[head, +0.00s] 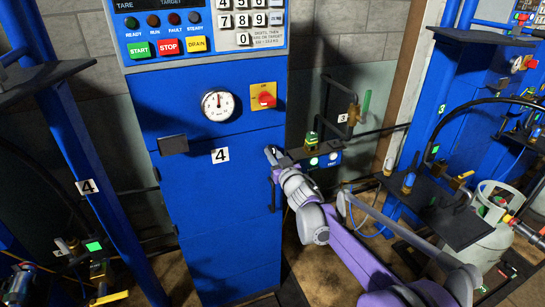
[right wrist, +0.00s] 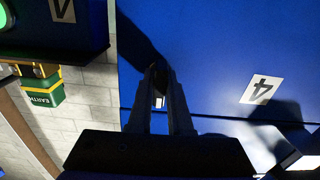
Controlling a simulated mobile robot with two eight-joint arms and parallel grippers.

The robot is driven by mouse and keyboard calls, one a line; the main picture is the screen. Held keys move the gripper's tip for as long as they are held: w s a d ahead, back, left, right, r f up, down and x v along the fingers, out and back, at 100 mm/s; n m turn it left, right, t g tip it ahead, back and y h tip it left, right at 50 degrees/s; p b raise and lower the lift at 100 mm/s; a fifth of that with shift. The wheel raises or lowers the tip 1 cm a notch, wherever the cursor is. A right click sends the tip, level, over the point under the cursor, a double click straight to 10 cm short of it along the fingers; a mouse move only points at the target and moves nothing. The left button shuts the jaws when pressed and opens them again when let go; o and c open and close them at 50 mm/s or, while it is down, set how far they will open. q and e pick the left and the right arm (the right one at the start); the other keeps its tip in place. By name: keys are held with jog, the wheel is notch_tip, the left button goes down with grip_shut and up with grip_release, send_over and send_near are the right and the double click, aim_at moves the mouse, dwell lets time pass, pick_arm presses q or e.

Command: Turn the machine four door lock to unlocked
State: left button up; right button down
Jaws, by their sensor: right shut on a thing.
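The blue cabinet of machine four (head: 222,240) stands in the middle of the head view, with a white number 4 label (head: 220,156) on its front. The label also shows, inverted, in the right wrist view (right wrist: 261,89). My right gripper (head: 271,154) is at the right edge of the cabinet front, level with the label. In the right wrist view its fingers (right wrist: 160,100) are closed around a small dark door lock (right wrist: 157,76) against the blue panel. The fingers hide much of the lock, so I cannot tell its position. My left gripper is not in view.
A dark handle block (head: 173,144) sits left of the label. A gauge (head: 217,105) and red switch (head: 263,96) are above. A gas cylinder (head: 490,245) stands right.

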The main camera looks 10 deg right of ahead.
jog(key=shift+m, duration=0.3)
jog(key=c, duration=0.8)
grip_release()
jog(key=shift+c, duration=0.2)
jog(key=s+d, duration=0.2)
jog(key=s, duration=0.8)
jog(key=shift+s, duration=0.35)
